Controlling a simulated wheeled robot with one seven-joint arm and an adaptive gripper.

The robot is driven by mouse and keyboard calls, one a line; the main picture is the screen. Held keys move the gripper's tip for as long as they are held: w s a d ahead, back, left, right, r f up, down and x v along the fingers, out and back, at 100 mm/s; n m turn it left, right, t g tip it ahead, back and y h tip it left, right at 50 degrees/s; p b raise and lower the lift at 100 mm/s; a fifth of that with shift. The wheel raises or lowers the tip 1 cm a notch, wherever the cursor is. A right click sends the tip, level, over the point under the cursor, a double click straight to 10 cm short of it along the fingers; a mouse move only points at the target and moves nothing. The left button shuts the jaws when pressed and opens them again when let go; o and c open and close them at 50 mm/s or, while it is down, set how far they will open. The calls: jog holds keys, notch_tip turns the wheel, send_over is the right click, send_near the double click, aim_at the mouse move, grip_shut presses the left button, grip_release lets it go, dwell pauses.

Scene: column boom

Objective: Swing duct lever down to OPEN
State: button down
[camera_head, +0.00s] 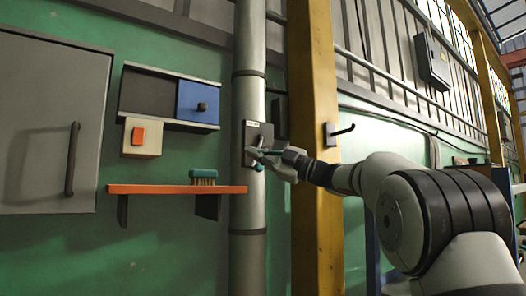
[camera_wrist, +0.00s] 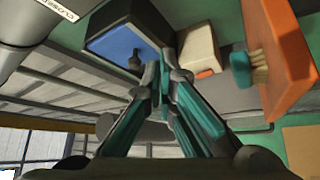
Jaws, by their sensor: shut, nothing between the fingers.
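The duct (camera_head: 248,80) is a grey vertical pipe with dark bands, left of the yellow post in the head view. A dark lever plate (camera_head: 265,131) with a small white label is on its front. My gripper (camera_head: 257,158) is in front of the plate's lower part, with teal on its fingers. I cannot tell the lever apart from the fingers there, or whether they touch. In the wrist view my gripper (camera_wrist: 163,58) has its fingertips together with nothing between them. Part of the duct (camera_wrist: 18,38) and a white label (camera_wrist: 54,8) show at upper left; the lever is not identifiable.
Left of the duct are an orange shelf (camera_head: 160,189) with a teal brush (camera_head: 203,177), a blue panel (camera_head: 197,102), a cream switch box (camera_head: 142,138) and a grey cabinet (camera_head: 40,120).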

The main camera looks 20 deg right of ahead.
jog(key=b+v, duration=0.1)
jog(key=v, duration=0.8)
jog(key=shift+w+d, duration=0.3)
jog(key=shift+d, duration=0.05)
